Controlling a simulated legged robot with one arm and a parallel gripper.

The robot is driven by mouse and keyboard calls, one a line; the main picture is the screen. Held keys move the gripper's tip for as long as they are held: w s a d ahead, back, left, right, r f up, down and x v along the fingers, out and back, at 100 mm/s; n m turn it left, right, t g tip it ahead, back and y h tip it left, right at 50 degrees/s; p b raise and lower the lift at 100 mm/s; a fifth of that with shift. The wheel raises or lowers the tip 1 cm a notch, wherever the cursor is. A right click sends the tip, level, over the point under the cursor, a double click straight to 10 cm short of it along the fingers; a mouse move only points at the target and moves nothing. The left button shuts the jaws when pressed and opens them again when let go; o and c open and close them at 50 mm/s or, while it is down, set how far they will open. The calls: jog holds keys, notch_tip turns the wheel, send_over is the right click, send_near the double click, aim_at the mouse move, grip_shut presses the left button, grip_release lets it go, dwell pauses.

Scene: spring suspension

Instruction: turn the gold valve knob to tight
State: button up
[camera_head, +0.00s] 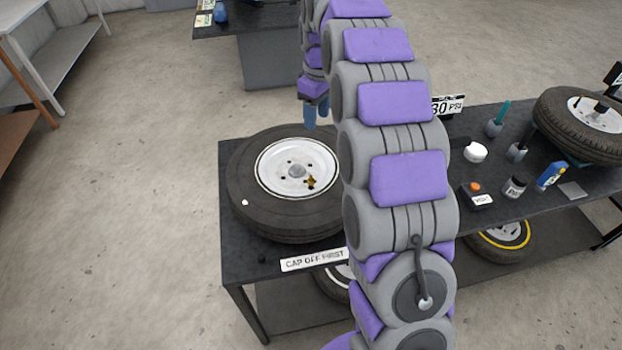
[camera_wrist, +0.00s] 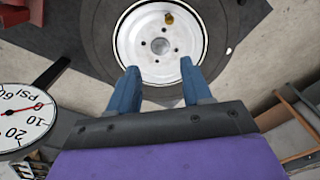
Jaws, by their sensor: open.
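The gold valve knob (camera_head: 311,182) is a small gold piece on the white rim of a tyre (camera_head: 250,209) that lies flat on a dark table. It also shows in the wrist view (camera_wrist: 169,19), near the top of the rim. My gripper (camera_head: 311,120) hangs above the far side of the tyre, apart from the knob. In the wrist view its two blue fingers (camera_wrist: 161,84) are spread with nothing between them. The fingers point toward the rim, with the knob well beyond their tips.
A sign reading "CAP OFF FIRST" (camera_head: 312,259) is on the table's front edge. A second tyre (camera_head: 585,122), a black jar (camera_head: 515,187) and a blue bottle (camera_head: 551,175) stand to the right. A round PSI gauge (camera_wrist: 22,117) shows at left in the wrist view. My arm hides the table's middle.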

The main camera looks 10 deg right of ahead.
jog(key=shift+n+g, duration=0.3)
jog(key=shift+n, duration=0.6)
jog(key=f+b, duration=0.2)
jog(key=f, duration=0.4)
jog(key=s+a+f+b, duration=0.1)
jog(key=f+b, duration=0.1)
jog(key=f, duration=0.5)
jog(key=f+b, duration=0.2)
jog(key=f, duration=0.5)
jog(key=shift+s+a+f, duration=0.25)
jog(key=shift+s+a, duration=0.05)
jog(key=shift+a, duration=0.1)
grip_shut()
